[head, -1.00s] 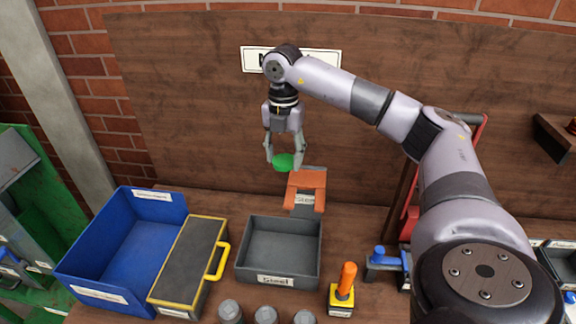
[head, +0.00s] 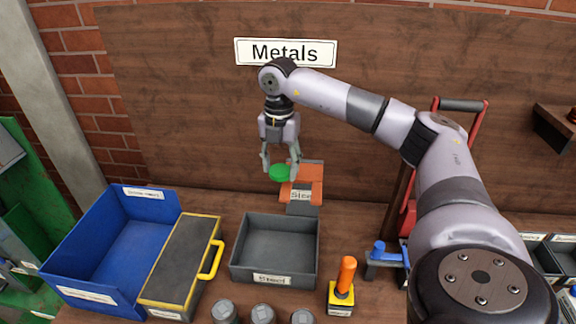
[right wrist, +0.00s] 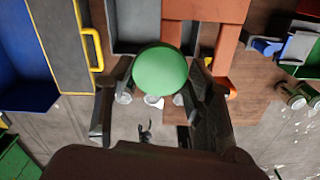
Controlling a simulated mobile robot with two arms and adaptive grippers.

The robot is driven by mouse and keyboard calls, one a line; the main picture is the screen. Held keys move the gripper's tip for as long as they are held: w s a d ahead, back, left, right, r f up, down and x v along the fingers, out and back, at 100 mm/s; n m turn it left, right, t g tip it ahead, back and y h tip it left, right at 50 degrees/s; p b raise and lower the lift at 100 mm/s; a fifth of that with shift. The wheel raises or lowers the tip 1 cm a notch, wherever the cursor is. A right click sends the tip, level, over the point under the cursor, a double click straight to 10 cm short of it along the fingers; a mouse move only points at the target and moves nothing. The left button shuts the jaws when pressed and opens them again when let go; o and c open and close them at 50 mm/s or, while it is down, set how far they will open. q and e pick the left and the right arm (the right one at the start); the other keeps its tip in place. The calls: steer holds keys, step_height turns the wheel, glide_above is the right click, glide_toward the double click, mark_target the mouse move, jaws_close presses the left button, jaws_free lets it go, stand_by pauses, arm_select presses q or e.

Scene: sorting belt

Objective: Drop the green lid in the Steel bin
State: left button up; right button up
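The green lid (head: 280,172) is a small round disc between the fingertips of my right gripper (head: 280,166), which is shut on it. In the right wrist view the lid (right wrist: 160,70) shows as a green round face between the two dark fingers (right wrist: 160,88). My left gripper is not in view.
An orange-topped piece (head: 302,185) with a label stands just behind the bin. A yellow-edged case (head: 180,262) and a blue bin (head: 72,240) are to the left. Several grey cylinders (head: 262,314) and an orange-handled tool (head: 345,275) are in front.

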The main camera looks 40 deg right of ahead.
steer(key=o, duration=0.5)
step_height(320, 180, up, 12)
stand_by(0.6)
stand_by(0.5)
